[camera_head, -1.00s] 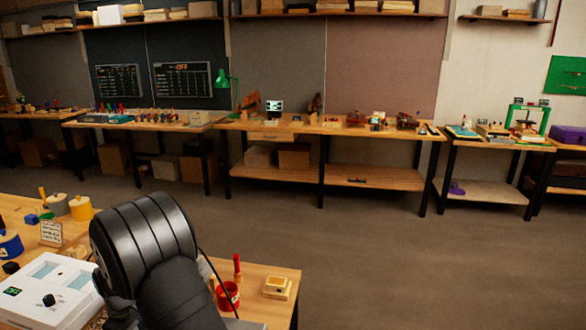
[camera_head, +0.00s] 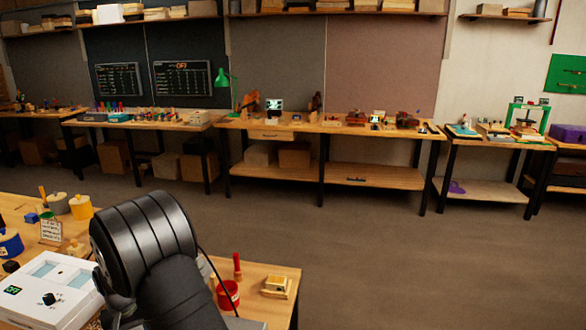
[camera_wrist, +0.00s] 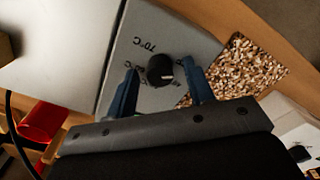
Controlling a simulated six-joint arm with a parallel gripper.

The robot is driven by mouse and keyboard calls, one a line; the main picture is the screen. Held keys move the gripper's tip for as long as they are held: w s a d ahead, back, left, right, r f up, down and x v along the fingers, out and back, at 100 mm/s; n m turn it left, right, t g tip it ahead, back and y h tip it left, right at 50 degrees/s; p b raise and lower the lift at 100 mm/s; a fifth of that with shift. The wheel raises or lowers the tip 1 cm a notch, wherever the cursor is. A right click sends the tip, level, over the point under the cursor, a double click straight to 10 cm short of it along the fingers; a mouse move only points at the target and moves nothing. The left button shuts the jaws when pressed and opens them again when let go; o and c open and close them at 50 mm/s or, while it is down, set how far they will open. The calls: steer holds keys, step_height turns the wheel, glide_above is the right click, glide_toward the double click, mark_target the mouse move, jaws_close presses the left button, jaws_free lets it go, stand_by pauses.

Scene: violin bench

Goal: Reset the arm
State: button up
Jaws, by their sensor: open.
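My gripper (camera_wrist: 160,85) shows in the wrist view with its two blue-grey fingers apart. A black knob (camera_wrist: 160,69) on a grey panel (camera_wrist: 150,30) marked "70°C" lies between the fingers in that view; I cannot tell how far below them it is. Nothing is held. In the head view my black arm covers the near bench and hides the gripper.
A white box with a lit display (camera_head: 52,290) stands on the near bench, left of my arm. A red cup (camera_head: 228,294) and a small wooden block (camera_head: 276,285) are to the right. Wood chips (camera_wrist: 245,70) lie beside the panel. Open floor lies beyond.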

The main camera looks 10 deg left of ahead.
steer(key=m, duration=0.5)
steer(key=shift+m, duration=0.4)
